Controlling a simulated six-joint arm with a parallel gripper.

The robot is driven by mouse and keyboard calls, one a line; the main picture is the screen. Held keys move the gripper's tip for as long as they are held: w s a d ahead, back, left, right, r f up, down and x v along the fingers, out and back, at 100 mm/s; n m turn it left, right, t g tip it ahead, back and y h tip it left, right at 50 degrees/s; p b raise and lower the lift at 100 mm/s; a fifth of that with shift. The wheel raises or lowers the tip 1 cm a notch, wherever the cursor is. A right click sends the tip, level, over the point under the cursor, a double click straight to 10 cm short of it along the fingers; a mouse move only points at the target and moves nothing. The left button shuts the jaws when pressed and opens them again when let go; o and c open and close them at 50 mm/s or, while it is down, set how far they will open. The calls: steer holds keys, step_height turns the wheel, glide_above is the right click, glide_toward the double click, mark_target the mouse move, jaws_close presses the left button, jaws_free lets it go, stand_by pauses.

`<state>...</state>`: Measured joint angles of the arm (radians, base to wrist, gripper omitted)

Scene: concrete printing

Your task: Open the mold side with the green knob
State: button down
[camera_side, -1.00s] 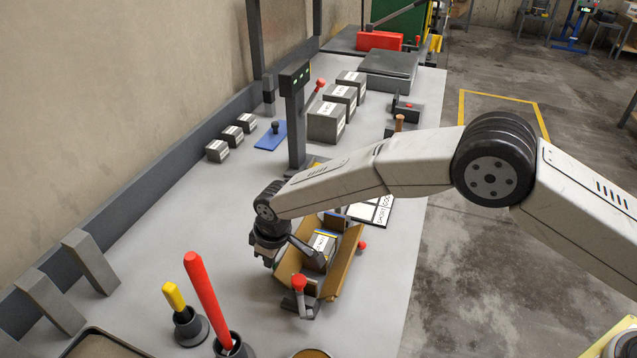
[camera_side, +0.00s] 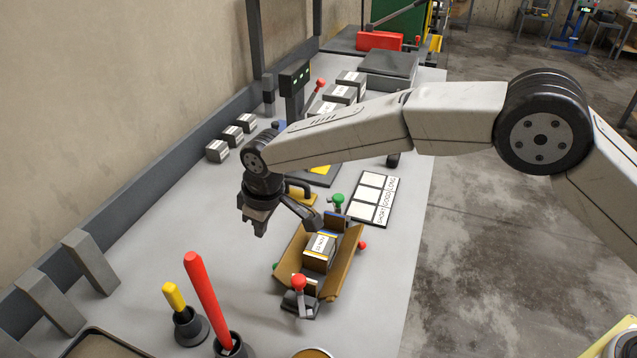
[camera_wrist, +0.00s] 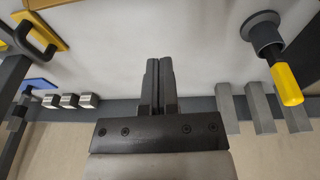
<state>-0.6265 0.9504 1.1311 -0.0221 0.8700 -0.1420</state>
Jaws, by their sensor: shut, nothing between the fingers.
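The mold has tan sides, a left one (camera_side: 291,266) and a right one (camera_side: 347,268), both leaning outward around a grey labelled block (camera_side: 320,247). A small green knob (camera_side: 275,266) shows at the left side's outer edge, mostly hidden behind it. A red knob (camera_side: 363,245) sticks out from the right side. My gripper (camera_side: 260,231) hangs left of and above the mold, apart from it. In the wrist view, its fingers (camera_wrist: 159,64) are together and empty. The mold is not visible in the wrist view.
A red-knobbed clamp (camera_side: 299,284) stands at the mold's near end and a green-knobbed clamp (camera_side: 338,201) at its far end. A red-handled tool (camera_side: 206,298) and a yellow-handled tool (camera_side: 174,297) stand upright at front left.

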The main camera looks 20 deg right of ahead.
steer(key=shift+a+r, duration=0.1)
steer(key=shift+r, duration=1.8)
steer(key=y, duration=0.1)
glide_above(296, 247)
steer(key=s+a, duration=0.3)
steer(key=shift+w+d+r, duration=0.2)
steer(key=shift+d+r, duration=0.05)
steer(key=shift+r, duration=0.05)
steer(key=x, duration=1.2)
steer(key=shift+s+f, duration=0.3)
steer(key=shift+s, duration=0.1)
steer(key=shift+f, duration=0.7)
